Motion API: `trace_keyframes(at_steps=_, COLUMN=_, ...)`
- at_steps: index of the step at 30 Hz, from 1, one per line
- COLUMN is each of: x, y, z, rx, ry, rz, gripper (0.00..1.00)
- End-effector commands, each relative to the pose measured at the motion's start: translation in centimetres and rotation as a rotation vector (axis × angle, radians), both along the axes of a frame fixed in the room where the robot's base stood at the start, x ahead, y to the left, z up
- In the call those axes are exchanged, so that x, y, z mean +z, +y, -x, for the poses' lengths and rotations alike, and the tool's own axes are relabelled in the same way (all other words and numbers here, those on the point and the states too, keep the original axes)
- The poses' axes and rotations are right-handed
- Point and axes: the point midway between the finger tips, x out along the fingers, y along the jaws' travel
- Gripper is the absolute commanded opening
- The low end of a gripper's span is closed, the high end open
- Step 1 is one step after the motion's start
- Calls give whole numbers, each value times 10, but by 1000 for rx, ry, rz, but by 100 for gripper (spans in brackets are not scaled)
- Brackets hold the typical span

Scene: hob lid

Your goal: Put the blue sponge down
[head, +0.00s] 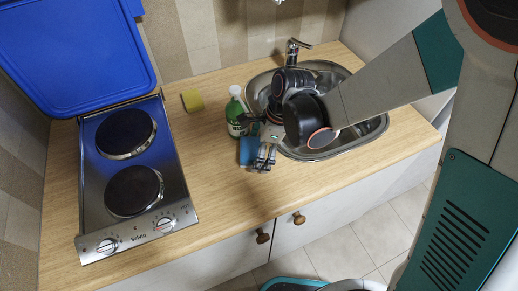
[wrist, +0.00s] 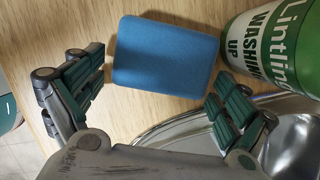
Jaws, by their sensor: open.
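The blue sponge (wrist: 165,55) lies flat on the wooden worktop, just beyond my fingertips in the wrist view. In the head view the sponge (head: 249,152) shows at the left of my gripper, partly covered by it. My gripper (wrist: 160,75) is open, with one finger to the left of the sponge and the other near its lower right corner. Neither finger visibly grips it. In the head view my gripper (head: 262,154) is low over the worktop, left of the sink.
A green washing-up bottle (wrist: 270,45) stands close to the sponge's right; it also shows in the head view (head: 236,115). The steel sink (head: 376,126) is right of it. A yellow sponge (head: 192,100) lies behind. The hob (head: 150,222) with its raised blue lid (head: 75,50) is left.

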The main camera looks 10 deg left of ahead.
Motion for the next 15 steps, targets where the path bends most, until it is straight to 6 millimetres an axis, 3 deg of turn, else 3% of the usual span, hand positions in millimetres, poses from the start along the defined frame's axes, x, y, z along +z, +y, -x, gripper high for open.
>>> trace_keyframes(at_steps=5, x=13, y=0, z=0, rx=0, ry=0, rz=0, gripper=94)
trace_keyframes(at_steps=15, x=71, y=-17, z=-3, rx=-2, ry=0, rz=-1, gripper=94)
